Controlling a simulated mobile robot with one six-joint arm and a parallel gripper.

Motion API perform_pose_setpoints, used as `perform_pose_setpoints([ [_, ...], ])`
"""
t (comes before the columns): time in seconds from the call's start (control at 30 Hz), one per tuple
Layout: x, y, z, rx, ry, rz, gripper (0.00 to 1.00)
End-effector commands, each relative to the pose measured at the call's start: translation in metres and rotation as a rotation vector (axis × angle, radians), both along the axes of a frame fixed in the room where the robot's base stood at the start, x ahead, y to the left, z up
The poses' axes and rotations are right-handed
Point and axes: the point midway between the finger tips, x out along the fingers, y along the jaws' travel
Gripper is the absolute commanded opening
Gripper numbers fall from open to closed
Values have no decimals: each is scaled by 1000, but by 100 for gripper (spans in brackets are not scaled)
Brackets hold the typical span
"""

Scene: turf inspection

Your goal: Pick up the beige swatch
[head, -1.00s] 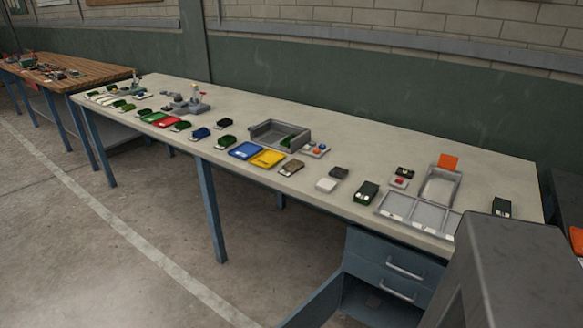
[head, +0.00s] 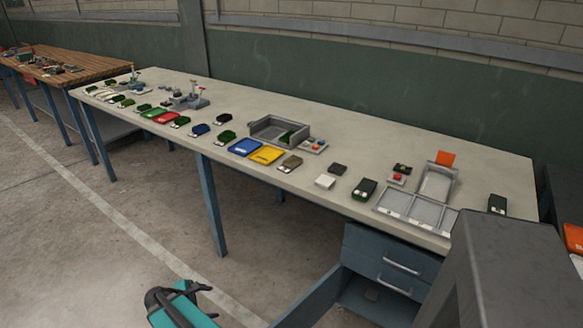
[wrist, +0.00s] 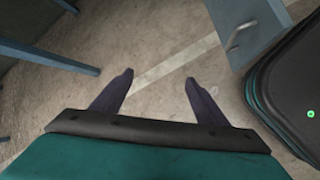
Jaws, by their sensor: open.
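A beige-brown swatch (head: 289,163) with a pale label at its front edge lies flat on the long grey workbench (head: 335,150). It is just right of the yellow tray in the head view. My gripper (head: 184,291) is low in front of the bench, over the floor and well apart from the swatch. In the wrist view my gripper (wrist: 159,78) shows two dark fingers spread apart with only floor between them. The swatch does not show in the wrist view.
A blue tray (head: 245,147) and a yellow tray (head: 266,155) lie left of the swatch. A grey bin (head: 270,131) stands behind them. A white block (head: 325,181) and a dark green swatch (head: 365,189) lie to the right. A blue cabinet door (head: 318,290) hangs open below the bench.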

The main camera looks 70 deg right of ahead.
Motion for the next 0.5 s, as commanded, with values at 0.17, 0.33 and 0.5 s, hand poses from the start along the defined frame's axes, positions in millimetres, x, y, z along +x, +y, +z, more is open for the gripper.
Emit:
perform_pose_setpoints([
  [0.17,0,-90,67,-145,81,119,67],
  [0.33,-14,-168,135,-281,208,218,67],
  [0.5,-39,-239,210,-405,374,295,67],
])
